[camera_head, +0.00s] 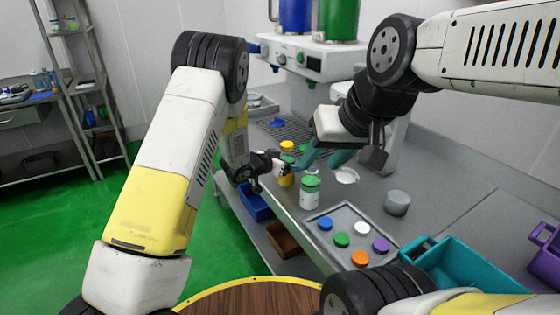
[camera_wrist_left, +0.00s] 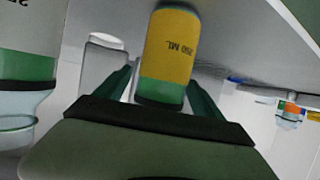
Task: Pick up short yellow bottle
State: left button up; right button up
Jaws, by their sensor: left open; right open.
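In the left wrist view the yellow bottle (camera_wrist_left: 171,50) appears inverted, marked 250 ML, between the two green fingers. My left gripper (camera_head: 276,166) is open at the bottle's left side, its fingers on either side of it. Whether they touch it is not clear. My right gripper (camera_head: 320,163) is open and empty above the counter, right of the bottle, with teal fingers spread.
A white bottle with a green cap (camera_head: 310,193) stands close in front of the yellow bottle. A grey tray (camera_head: 334,212) of coloured caps, a grey cylinder (camera_head: 397,203) and a teal crate (camera_head: 452,266) lie nearer. A filling machine (camera_head: 318,62) stands behind. Blue (camera_head: 254,203) and brown bins (camera_head: 283,240) sit below.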

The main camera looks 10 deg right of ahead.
pick_arm(q)
jog(key=shift+w+d+f, duration=0.15)
jog(key=shift+w+d, duration=0.15)
jog(key=shift+d, duration=0.05)
grip_shut()
